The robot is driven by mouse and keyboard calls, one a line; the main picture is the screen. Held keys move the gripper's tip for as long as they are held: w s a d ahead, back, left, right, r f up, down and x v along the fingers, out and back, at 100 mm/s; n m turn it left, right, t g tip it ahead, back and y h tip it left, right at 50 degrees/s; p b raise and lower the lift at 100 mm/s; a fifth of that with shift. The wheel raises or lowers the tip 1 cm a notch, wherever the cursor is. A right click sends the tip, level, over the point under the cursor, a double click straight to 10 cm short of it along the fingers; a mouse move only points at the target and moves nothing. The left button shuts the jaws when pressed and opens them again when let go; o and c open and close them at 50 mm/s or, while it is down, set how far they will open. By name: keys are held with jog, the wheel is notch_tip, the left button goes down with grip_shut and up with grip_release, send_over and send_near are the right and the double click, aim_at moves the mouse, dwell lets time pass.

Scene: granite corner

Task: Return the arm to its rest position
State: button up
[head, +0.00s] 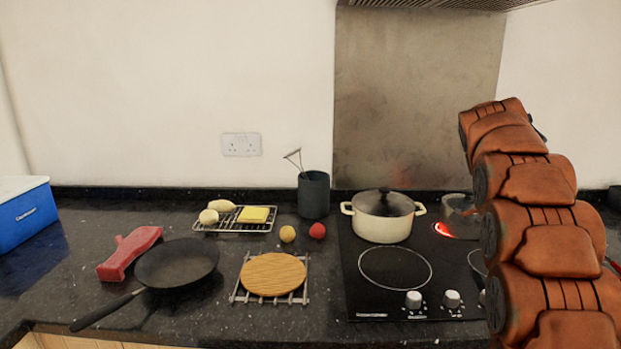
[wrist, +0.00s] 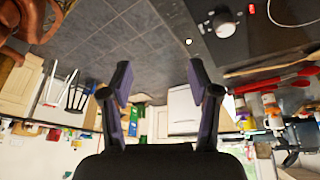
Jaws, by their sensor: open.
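My gripper (wrist: 160,82) shows in the wrist view with its two dark fingers spread wide apart and nothing between them. The grey tiled floor and the room show past the fingers, and the room appears upside down. In the head view my orange-brown arm rises in a bent column at the right edge, in front of the right part of the hob. My gripper cannot be made out in the head view.
The hob (head: 397,285) has a lidded cream pot (head: 381,225) and a glowing ring beside a metal pan (head: 458,208). A frying pan (head: 177,263), a round board (head: 273,275) on a trivet, a utensil pot (head: 314,196) and a blue box (head: 24,213) stand left.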

jog(key=s+a+f+n+y+b, duration=0.1)
jog(key=s+a+f+n+b, duration=0.2)
jog(key=s+a+f+n, duration=0.65)
jog(key=s+a+f+n+y+b, duration=0.1)
jog(key=s+a+f+n+b, duration=0.5)
jog(key=s, duration=0.7)
jog(key=s+a+f+n+y+b, duration=0.1)
jog(key=s+a+f+n+y, duration=0.1)
jog(key=s+a+f+n, duration=0.6)
notch_tip(320, 180, up, 15)
jog(key=s+d+t+p, duration=0.1)
jog(key=s+p, duration=0.1)
jog(key=p, duration=1.4)
jog(key=shift+d+r+n, duration=0.2)
jog(key=shift+d+n, duration=0.1)
jog(key=shift+n, duration=0.15)
